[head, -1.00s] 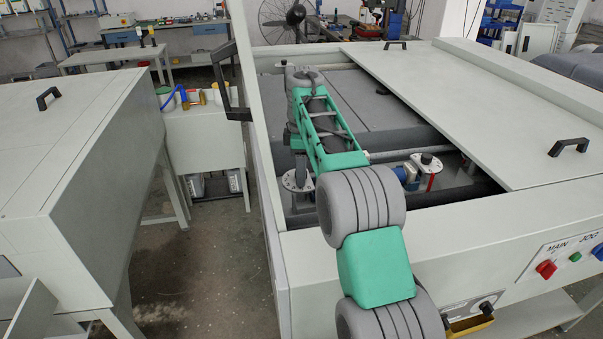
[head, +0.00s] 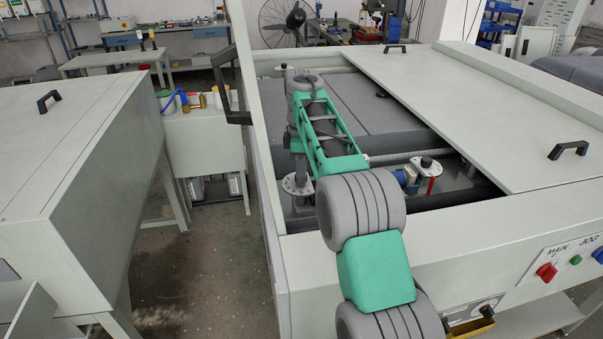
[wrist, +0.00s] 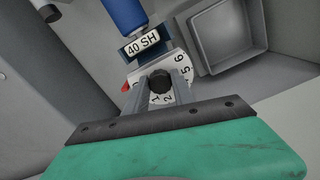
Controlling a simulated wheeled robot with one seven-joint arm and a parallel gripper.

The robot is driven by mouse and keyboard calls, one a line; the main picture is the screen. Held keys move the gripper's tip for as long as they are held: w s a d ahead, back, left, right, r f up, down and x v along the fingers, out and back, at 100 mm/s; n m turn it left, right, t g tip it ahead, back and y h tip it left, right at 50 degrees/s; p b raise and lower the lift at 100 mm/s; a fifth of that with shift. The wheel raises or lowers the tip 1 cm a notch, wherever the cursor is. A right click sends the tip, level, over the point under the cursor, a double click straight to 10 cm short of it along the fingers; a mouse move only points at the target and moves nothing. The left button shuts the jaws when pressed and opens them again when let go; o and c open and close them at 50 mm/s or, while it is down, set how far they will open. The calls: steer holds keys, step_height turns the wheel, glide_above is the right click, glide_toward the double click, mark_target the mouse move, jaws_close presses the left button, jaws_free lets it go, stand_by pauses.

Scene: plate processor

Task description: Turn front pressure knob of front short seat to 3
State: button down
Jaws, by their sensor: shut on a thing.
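In the wrist view, my gripper (wrist: 161,88) is shut on a black knob (wrist: 160,78), with one finger on each side. The knob stands at the centre of a white dial (wrist: 185,75) with printed numbers; 1, 2, 5 and 6 are readable, and my fingers cover others. A red pointer (wrist: 125,87) shows at the dial's left edge. A "40 SH" label (wrist: 142,43) sits just above the dial, below a blue cylinder (wrist: 124,14). In the head view, my arm reaches down into the open machine bay, and a white dial (head: 292,187) shows at its lower end.
A second white dial assembly (head: 426,162) with a red pointer stands to the right in the bay. The machine's front wall (head: 400,246) and sliding cover (head: 470,105) bound the opening. A black handle (head: 228,92) stands at its left. A square recess (wrist: 232,35) lies beside the held dial.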

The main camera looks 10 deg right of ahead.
steer(key=m, duration=0.5)
steer(key=shift+m, duration=0.4)
steer(key=m, duration=1.1)
steer(key=shift+a+m+p, duration=0.1)
steer(key=shift+m+p, duration=0.25)
steer(key=shift+m, duration=0.05)
steer(key=m, duration=0.6)
steer(key=shift+p, duration=0.3)
steer(key=c, duration=1.1)
jaws_free()
steer(key=shift+o, duration=0.2)
